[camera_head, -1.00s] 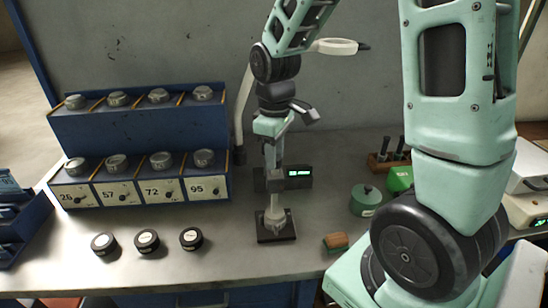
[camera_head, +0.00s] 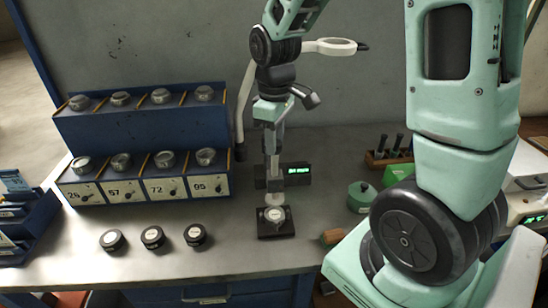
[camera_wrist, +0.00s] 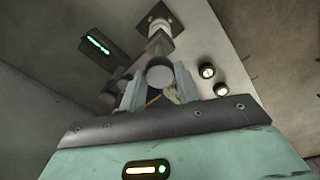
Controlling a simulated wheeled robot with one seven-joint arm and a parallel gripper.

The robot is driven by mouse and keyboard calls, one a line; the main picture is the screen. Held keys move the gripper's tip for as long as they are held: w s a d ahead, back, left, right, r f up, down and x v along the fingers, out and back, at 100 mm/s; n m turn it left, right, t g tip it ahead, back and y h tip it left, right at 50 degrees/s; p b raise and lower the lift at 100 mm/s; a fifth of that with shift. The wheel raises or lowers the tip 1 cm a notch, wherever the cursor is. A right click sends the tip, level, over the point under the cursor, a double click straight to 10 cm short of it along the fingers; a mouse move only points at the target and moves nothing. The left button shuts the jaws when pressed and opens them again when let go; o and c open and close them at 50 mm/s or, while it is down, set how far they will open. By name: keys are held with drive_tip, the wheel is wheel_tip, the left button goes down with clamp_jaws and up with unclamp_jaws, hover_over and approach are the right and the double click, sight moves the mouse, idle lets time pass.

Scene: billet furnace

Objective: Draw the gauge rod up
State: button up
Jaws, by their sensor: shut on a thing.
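My gripper (camera_head: 272,165) points down over the gauge stand (camera_head: 262,230) and is shut on the gauge rod. In the wrist view, the rod's round grey end (camera_wrist: 160,74) shows between the two fingers of my gripper (camera_wrist: 160,88). The rod's pale lower part (camera_head: 273,199) shows below the fingers, above a pale round piece (camera_head: 275,215) on the dark square base. Whether the rod's foot still touches that piece is hard to tell. A dark readout box (camera_head: 298,173) with green lit digits stands just behind, to the right.
Several black pucks (camera_head: 152,237) lie to the left of the stand. A blue rack (camera_head: 145,150) with numbered bays stands at the back left. A green round pot (camera_head: 361,196) and a brown block (camera_head: 331,237) lie to the right. A lamp arm (camera_head: 241,110) rises behind.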

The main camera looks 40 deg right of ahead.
drive_tip(key=shift+r+p, duration=1.25)
drive_tip(key=shift+r, duration=0.3)
drive_tip(key=o, duration=0.8)
drive_tip(key=shift+f, duration=0.1)
wheel_tip(320, 180, up, 6)
drive_tip(key=p, duration=0.5)
